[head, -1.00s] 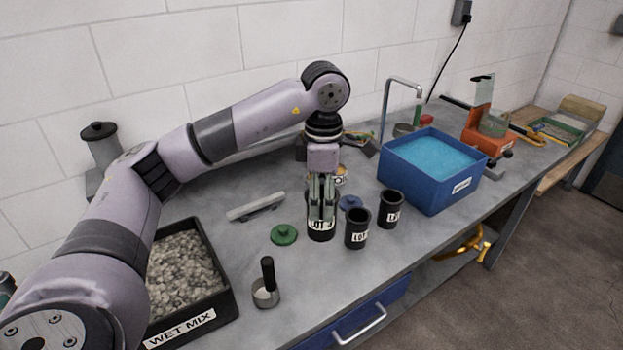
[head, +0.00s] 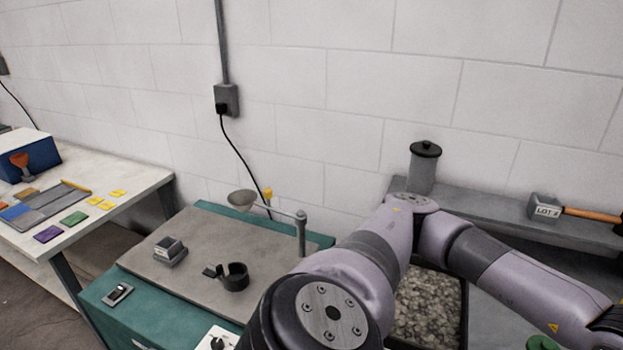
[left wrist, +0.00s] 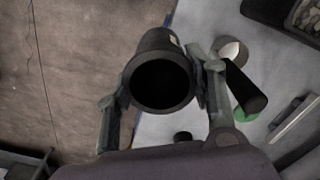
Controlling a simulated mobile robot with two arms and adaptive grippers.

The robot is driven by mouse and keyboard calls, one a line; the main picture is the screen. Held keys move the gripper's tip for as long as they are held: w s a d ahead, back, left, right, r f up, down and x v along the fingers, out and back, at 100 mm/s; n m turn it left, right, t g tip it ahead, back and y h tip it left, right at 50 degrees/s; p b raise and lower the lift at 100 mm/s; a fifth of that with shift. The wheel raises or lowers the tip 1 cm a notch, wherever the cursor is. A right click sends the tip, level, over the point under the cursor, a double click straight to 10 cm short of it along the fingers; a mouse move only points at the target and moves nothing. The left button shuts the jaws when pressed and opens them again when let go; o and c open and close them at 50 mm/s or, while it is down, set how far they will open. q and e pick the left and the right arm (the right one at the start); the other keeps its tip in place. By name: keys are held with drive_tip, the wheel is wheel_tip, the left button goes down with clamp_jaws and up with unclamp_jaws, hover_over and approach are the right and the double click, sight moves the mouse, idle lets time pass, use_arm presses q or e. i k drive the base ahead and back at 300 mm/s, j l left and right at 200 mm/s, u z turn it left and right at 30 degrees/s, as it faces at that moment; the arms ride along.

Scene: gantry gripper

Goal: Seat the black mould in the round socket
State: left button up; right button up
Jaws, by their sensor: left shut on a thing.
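My left gripper (left wrist: 162,92) is shut on a black mould (left wrist: 160,84), an open-topped cylinder, with one finger on each side of its wall. The left wrist view looks down into its dark mouth. A small part of a pale label shows at its far side. In the head view my left arm reaches off to the right and its gripper is out of frame. The round socket, seemingly the black ring with a gap and a side tab (head: 236,277), stands empty on a grey plate over a teal bench at the left. My right gripper is not in view.
The wet mix tray (head: 430,306) lies beyond my arm. A scoop (left wrist: 243,86) is close beside the held mould in the wrist view.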

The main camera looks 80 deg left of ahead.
sight(236, 282)
drive_tip(key=u, duration=2)
